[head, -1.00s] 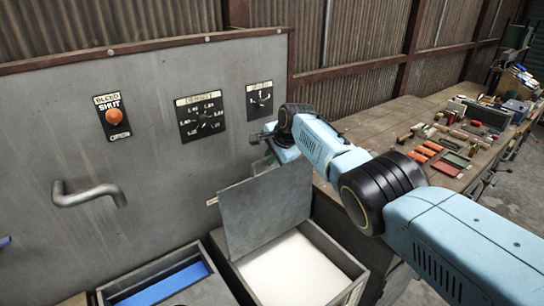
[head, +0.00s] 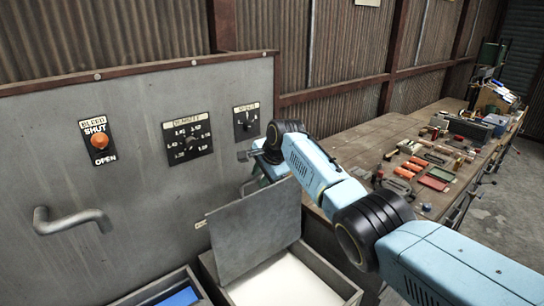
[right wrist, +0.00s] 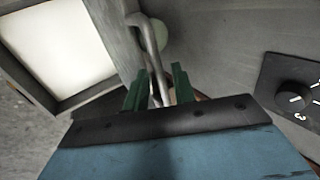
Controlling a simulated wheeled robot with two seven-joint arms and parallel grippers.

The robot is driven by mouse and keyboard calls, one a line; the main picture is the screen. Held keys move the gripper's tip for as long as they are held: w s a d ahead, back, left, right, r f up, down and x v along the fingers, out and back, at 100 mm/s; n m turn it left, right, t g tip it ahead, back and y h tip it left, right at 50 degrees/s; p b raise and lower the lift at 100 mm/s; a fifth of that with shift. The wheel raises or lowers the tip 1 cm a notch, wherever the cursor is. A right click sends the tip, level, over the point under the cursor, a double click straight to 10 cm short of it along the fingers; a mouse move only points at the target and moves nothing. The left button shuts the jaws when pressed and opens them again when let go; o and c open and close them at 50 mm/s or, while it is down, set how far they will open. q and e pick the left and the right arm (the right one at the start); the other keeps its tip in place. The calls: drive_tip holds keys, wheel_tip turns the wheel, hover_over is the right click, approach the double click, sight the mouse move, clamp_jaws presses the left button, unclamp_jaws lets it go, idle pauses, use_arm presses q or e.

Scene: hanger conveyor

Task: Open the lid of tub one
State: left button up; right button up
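A tub (head: 333,272) with white contents stands open at the bottom centre of the head view. Its flat grey lid (head: 250,235) is tilted up steeply. The white contents also show in the right wrist view (right wrist: 60,50). My right gripper (right wrist: 158,92) has its green fingers on either side of a grey metal bar (right wrist: 150,45), which looks like a handle on the lid's outer side. Whether the fingers grip it tightly is unclear. In the head view my right wrist sits beyond the lid's top edge, and its fingertips are hidden. My left gripper is out of view.
A second tub (head: 150,293) with blue contents is open to the left. Behind stands a grey panel (head: 110,185) with an orange bleed knob (head: 99,140), dials and a bent pipe (head: 70,222). A wooden bench (head: 345,140) with tools and parts lies to the right.

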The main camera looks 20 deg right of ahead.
drive_tip(key=b+v, duration=0.1)
drive_tip(key=v, duration=1)
drive_tip(key=shift+s, duration=0.25)
drive_tip(key=shift+a, duration=0.1)
